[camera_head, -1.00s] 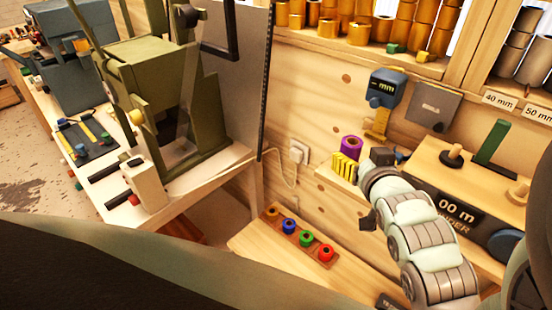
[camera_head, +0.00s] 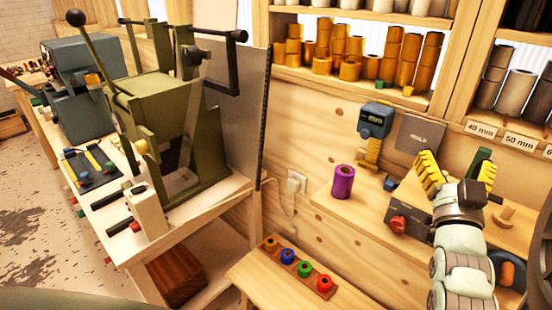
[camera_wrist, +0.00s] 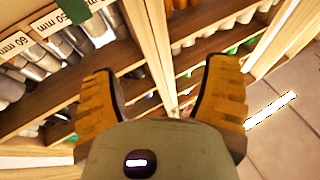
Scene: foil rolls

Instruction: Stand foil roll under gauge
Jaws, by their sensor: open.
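A purple foil roll (camera_head: 343,183) stands upright on the wooden bench in the head view. The blue-grey gauge (camera_head: 375,120) with a small display is on the wall panel above and to the right of the roll. A yellowish stem hangs below it. The roll appears left of the gauge, not straight below it in the picture; the depth between them is hard to tell. My gripper (camera_head: 432,173) is raised right of the roll, apart from it, with ribbed yellow fingers. In the wrist view my gripper (camera_wrist: 165,85) is open, with nothing between its fingers.
A strip with several coloured rings (camera_head: 297,266) lies on the lower bench. A red-knobbed device (camera_head: 400,222) and wooden peg (camera_head: 505,214) are near my arm. Shelves of gold rolls (camera_head: 350,70) and grey rolls (camera_head: 520,90) are above. A green press (camera_head: 175,120) stands left.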

